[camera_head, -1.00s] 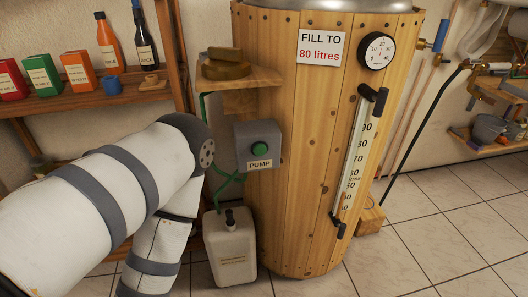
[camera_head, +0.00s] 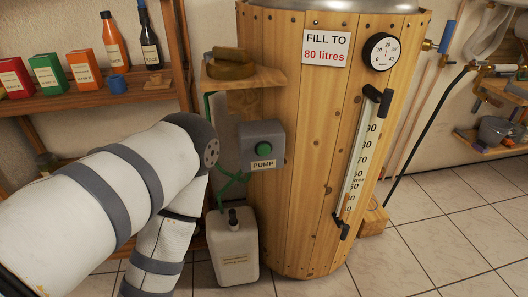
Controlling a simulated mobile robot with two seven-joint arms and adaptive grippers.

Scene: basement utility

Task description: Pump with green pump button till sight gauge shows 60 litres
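The green pump button (camera_head: 264,149) sits on a grey box (camera_head: 261,133) labelled PUMP, on the front of a wooden barrel (camera_head: 300,190). Nothing touches the button. The sight gauge (camera_head: 357,165) is a slanted tube with black end fittings on the barrel's right side. Its scale shows 90, 80 and 70 near the top. A brownish part shows low in the tube; the exact level is too small to read. My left arm (camera_head: 110,195) comes in from the left and bends down, its gripper out of frame. My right gripper is not seen.
A sign (camera_head: 326,47) reads FILL TO 80 litres. A round dial (camera_head: 382,52) is beside it. A white canister (camera_head: 232,250) with a green hose stands on the floor below the pump box. A shelf (camera_head: 95,101) holds boxes and bottles.

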